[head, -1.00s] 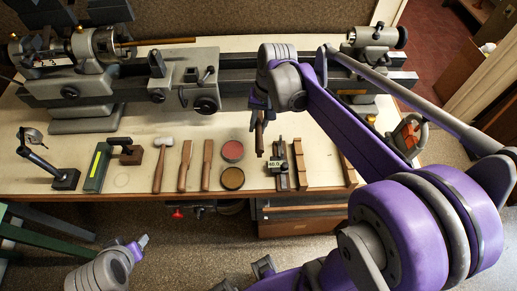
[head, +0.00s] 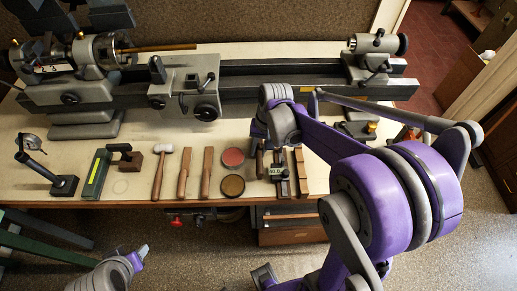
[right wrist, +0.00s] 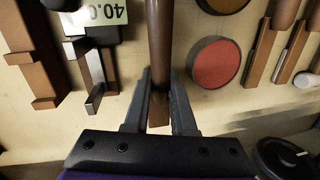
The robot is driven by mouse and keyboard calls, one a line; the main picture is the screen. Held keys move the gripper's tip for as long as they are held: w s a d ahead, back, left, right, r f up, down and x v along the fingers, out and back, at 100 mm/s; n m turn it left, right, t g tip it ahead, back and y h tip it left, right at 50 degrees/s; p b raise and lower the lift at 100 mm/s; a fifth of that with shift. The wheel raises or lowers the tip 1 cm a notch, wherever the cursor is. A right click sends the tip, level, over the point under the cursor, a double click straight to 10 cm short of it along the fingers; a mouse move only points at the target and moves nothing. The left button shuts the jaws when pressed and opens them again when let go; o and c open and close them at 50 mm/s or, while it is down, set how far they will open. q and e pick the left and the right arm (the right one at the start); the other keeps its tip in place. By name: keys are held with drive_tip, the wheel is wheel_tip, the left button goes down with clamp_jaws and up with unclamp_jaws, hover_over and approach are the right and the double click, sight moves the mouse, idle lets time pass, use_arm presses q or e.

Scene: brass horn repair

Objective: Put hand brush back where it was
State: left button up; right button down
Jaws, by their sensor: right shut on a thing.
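My right gripper (right wrist: 158,103) is shut on a long brown wooden handle, taken to be the hand brush (right wrist: 158,45). In the head view the brush (head: 260,160) shows as a short brown piece below my right gripper (head: 260,138). It is over the bench, between the round tins and the gauge marked 40.0. Its bristles are not visible, and I cannot tell whether it touches the bench top. My left gripper (head: 143,250) is low at the left, off the bench's front edge; its jaws are too small to read.
A red tin (head: 233,156) and a brown tin (head: 233,185) lie left of the brush. The gauge (head: 279,170) and a stepped wooden block (head: 300,170) stand close on its right. A hammer (head: 160,170) lies further left. The lathe (head: 270,85) runs along the back.

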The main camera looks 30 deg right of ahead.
drive_tip(key=c, duration=0.7)
unclamp_jaws()
drive_tip(key=shift+f, duration=0.1)
drive_tip(key=shift+c, duration=0.2)
drive_tip(key=shift+r, duration=0.2)
wheel_tip(320, 180, up, 12)
drive_tip(key=d+f+p, duration=0.1)
drive_tip(key=d, duration=0.1)
drive_tip(key=s+a+n, duration=0.1)
drive_tip(key=s, duration=0.1)
drive_tip(key=s+a+f+n+t+h, duration=0.1)
drive_tip(key=s+a, duration=0.1)
drive_tip(key=s+a+n+t, duration=0.1)
drive_tip(key=s+a, duration=0.1)
drive_tip(key=shift+s+a+f+h, duration=0.2)
drive_tip(key=shift+s+f+h, duration=0.1)
drive_tip(key=shift+s, duration=0.05)
drive_tip(key=s+a+f+n+t, duration=0.2)
drive_tip(key=s, duration=0.1)
drive_tip(key=s+a+f+n+t, duration=0.1)
drive_tip(key=s+f, duration=0.1)
drive_tip(key=shift+s+a+n+h, duration=0.15)
drive_tip(key=shift+s+n+h, duration=0.15)
drive_tip(key=shift+n, duration=0.1)
drive_tip(key=shift+w, duration=0.1)
